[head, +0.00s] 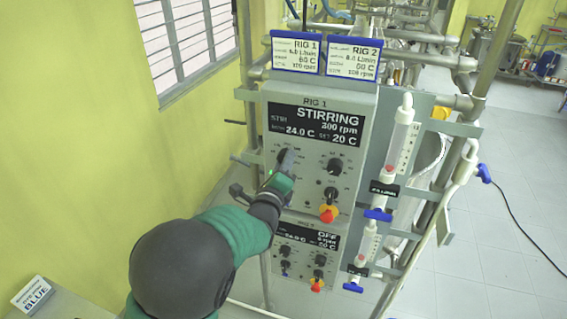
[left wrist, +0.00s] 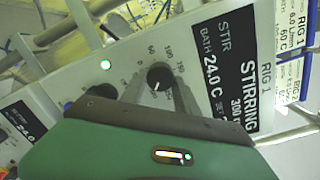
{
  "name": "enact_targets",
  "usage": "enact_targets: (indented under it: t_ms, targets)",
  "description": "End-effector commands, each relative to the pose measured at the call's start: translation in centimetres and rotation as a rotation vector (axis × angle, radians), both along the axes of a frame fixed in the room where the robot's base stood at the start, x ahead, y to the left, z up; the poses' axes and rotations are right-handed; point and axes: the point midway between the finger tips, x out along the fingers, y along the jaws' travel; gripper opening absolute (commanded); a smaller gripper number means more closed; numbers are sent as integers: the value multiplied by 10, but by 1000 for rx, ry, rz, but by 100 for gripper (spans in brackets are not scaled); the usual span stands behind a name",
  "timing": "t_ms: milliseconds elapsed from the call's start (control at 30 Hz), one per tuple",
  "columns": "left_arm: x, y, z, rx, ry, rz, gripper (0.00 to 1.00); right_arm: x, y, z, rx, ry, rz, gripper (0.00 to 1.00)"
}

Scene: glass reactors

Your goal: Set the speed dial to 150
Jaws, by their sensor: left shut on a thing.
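The Rig 1 control box (head: 363,125) is grey. Its display (head: 317,122) reads STIRRING, 300 rpm, 24.0 C. The black speed dial (left wrist: 160,75) is at the upper left of its knobs, with a printed scale around it in the left wrist view. My left gripper (head: 287,160) reaches the dial from the lower left. Its two grey fingers (left wrist: 160,88) are shut on the dial, one on each side. In the head view the fingers partly hide the dial. A green lamp (left wrist: 106,65) is lit beside it. My right gripper is in neither view.
Another black knob (head: 335,167) and a red-yellow knob (head: 328,213) sit to the right. The Rig 2 box below has a display (head: 307,236) reading OFF. Glass tubes with blue taps (head: 378,214) stand at right. Two setting cards (head: 296,52) (head: 352,57) are on top.

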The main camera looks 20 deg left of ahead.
Motion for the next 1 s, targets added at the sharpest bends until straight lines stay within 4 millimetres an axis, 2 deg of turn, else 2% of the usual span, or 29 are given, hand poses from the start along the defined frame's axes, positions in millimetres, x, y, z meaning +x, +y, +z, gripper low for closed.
enact_targets:
  t_ms: [467,667,1000]
  targets:
    - [0,3,0,-76,-3,5,0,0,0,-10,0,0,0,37]
    - [0,3,-1,-209,0,5,0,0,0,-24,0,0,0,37]
    - [0,3,0,-525,9,4,0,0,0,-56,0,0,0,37]
